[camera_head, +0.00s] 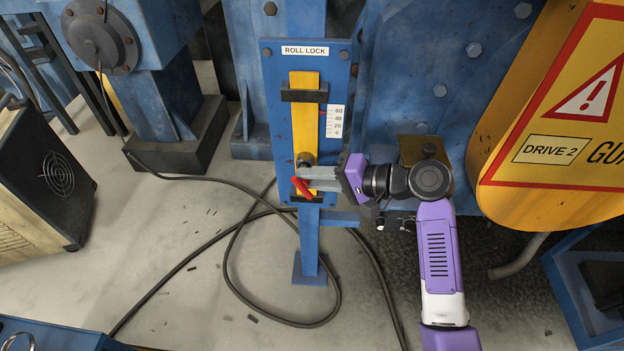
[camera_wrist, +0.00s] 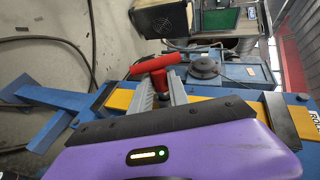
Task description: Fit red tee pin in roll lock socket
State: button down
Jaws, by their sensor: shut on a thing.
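The red tee pin (camera_head: 303,188) is at the lower part of the roll lock's yellow bar (camera_head: 305,112). My gripper (camera_head: 312,176) reaches in from the right and is shut on the pin. In the wrist view the red crossbar (camera_wrist: 155,63) shows just beyond my fingertips, with its stem between the two fingers (camera_wrist: 159,86). A dark round boss (camera_head: 306,158) shows on the yellow bar just above my fingers. The socket opening is hidden, and I cannot tell whether the pin's end is inside it.
The blue roll lock panel (camera_head: 273,140) carries a black bracket (camera_head: 304,96) and a white scale (camera_head: 335,121). A yellow guard (camera_head: 553,110) stands at right. Dark cables (camera_head: 228,262) lie on the floor. A black cabinet (camera_head: 45,172) stands at left.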

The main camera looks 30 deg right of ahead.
jog(key=shift+w+d, duration=0.4)
jog(key=shift+w, duration=0.25)
jog(key=c, duration=1.2)
grip_release()
jog(key=b+v, duration=0.1)
jog(key=v, duration=0.7)
jog(key=s+a+f+h, duration=0.3)
jog(key=s+f+h, duration=0.4)
jog(key=s+f, duration=0.9)
jog(key=s+a+r+n+t, duration=0.1)
jog(key=s+a+r+n, duration=0.1)
jog(key=s, duration=0.4)
jog(key=s+a+r+n+t+h, duration=0.1)
jog(key=s+a+r+n, duration=0.1)
jog(key=s+r+n, duration=0.2)
jog(key=s+a+r+n+t, duration=0.2)
jog(key=s+r+n, duration=0.1)
jog(key=s+r, duration=0.3)
jog(key=shift+s, duration=0.8)
